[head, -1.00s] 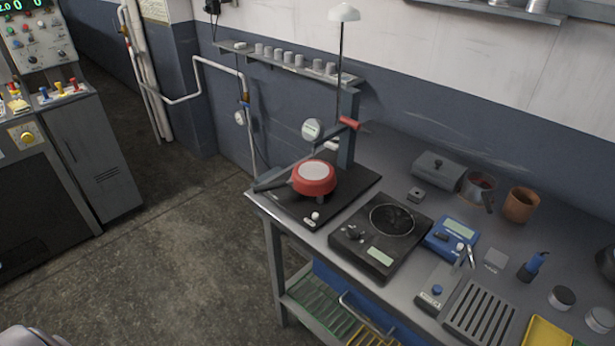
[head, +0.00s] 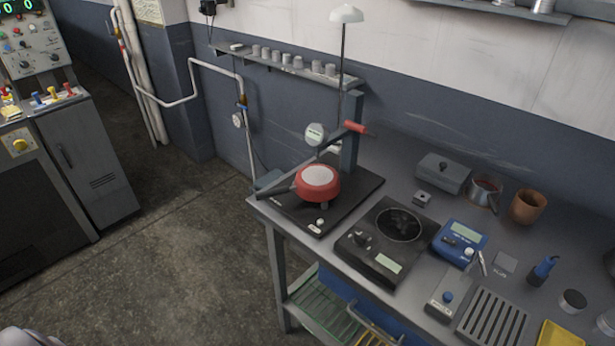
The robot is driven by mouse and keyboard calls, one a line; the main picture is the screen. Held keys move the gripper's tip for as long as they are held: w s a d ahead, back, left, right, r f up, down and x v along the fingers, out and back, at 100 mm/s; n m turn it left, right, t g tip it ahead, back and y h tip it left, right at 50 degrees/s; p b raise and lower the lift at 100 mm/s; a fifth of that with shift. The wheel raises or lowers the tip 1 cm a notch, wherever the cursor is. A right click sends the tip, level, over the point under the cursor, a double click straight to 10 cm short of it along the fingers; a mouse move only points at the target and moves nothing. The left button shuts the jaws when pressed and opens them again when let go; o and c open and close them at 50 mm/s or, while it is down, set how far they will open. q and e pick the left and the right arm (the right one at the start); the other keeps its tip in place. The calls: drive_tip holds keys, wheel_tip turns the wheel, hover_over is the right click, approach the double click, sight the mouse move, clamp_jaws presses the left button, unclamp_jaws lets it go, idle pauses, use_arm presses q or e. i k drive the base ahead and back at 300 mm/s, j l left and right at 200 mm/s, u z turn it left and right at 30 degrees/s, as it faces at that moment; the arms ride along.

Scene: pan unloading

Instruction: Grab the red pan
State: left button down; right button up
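The red pan (head: 318,184) is round with a pale grey top face. It rests on a black stand with a dark square base (head: 345,207) at the left end of the workbench. A dark bar, perhaps its handle or part of the stand, reaches from it toward the lower left. Neither gripper can be made out. A pale rounded shape, possibly part of me, shows at the bottom left corner.
A black hotplate (head: 386,240) stands right of the pan's stand. A grey lidded box (head: 443,173), a small metal pot (head: 484,193), a brown cup (head: 528,206) and a blue meter (head: 460,243) fill the bench (head: 405,187). A lamp (head: 346,14) rises behind. Open floor (head: 190,250) lies left.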

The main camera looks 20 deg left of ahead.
sight(313, 183)
drive_tip(key=i+j+z, duration=0.2)
drive_tip(key=j+z, duration=0.25)
drive_tip(key=j, duration=1.15)
drive_tip(key=k+j+z, duration=0.1)
drive_tip(key=j+z, duration=0.4)
drive_tip(key=j, duration=1.05)
